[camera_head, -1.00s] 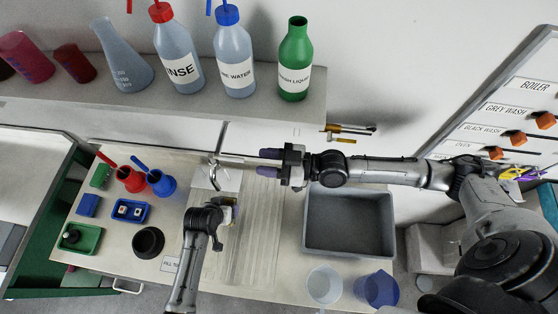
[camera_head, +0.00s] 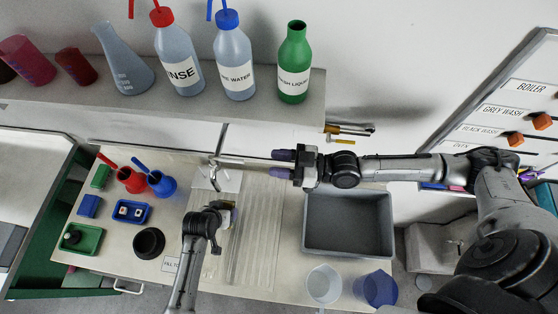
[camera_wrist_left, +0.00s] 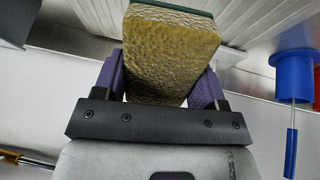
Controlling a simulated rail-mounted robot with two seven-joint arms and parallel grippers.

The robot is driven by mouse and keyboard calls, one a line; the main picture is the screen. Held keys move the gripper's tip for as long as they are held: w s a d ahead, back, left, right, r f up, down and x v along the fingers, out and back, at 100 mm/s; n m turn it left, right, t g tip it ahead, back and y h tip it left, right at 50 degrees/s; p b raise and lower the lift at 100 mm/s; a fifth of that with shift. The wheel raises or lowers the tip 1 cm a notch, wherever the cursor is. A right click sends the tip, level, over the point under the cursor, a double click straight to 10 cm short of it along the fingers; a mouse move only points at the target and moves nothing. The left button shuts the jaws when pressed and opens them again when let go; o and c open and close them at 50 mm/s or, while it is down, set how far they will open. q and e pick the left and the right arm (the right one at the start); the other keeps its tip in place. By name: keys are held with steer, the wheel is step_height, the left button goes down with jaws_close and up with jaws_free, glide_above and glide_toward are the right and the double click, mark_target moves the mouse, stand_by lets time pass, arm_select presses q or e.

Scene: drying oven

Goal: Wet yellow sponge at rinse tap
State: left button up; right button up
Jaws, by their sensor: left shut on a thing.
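The yellow sponge (camera_wrist_left: 170,55), with a green layer along its far edge, fills the upper middle of the left wrist view. My left gripper (camera_head: 229,207) is shut on it, with purple fingers on both sides. In the head view the gripper is just below the rinse tap (camera_head: 214,174), and the arm largely hides the sponge. I cannot tell whether water runs or the sponge is wet. My right gripper (camera_head: 280,163) is open and appears empty, its purple fingers apart and pointing left, to the right of the tap.
A grey basin (camera_head: 348,250) stands right of the ribbed draining area (camera_head: 262,235). Red (camera_head: 131,179) and blue (camera_head: 161,184) funnel-like vessels stand left of the tap. A shelf (camera_head: 130,105) with bottles runs above. A clear beaker (camera_head: 324,284) and a blue jug (camera_head: 376,288) stand at the front.

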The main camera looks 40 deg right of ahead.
arm_select(q)
steer(key=shift+s+a+r+p, duration=0.1)
steer(key=shift+s+a+p, duration=0.5)
steer(key=shift+a, duration=0.3)
steer(key=shift+s+a+r+p, duration=0.1)
steer(key=shift+s+a+p, duration=0.5)
steer(key=shift+a, duration=0.25)
steer(key=shift+s+a+f+p, duration=0.1)
steer(key=shift+s+a+p, duration=0.3)
steer(key=shift+a, duration=0.2)
steer(key=shift+s+a+f+p, duration=0.1)
steer(key=shift+s+a+p, duration=0.25)
steer(key=shift+a, duration=0.25)
steer(key=shift+r, duration=0.1)
steer(key=s+a+r+p, duration=0.2)
steer(key=a+r+p, duration=0.2)
steer(key=p, duration=0.2)
steer(key=shift+s+a, duration=0.3)
steer(key=shift+s, duration=0.05)
steer(key=shift+r+p, duration=0.2)
steer(key=shift+p, duration=0.2)
steer(key=shift+f, duration=0.1)
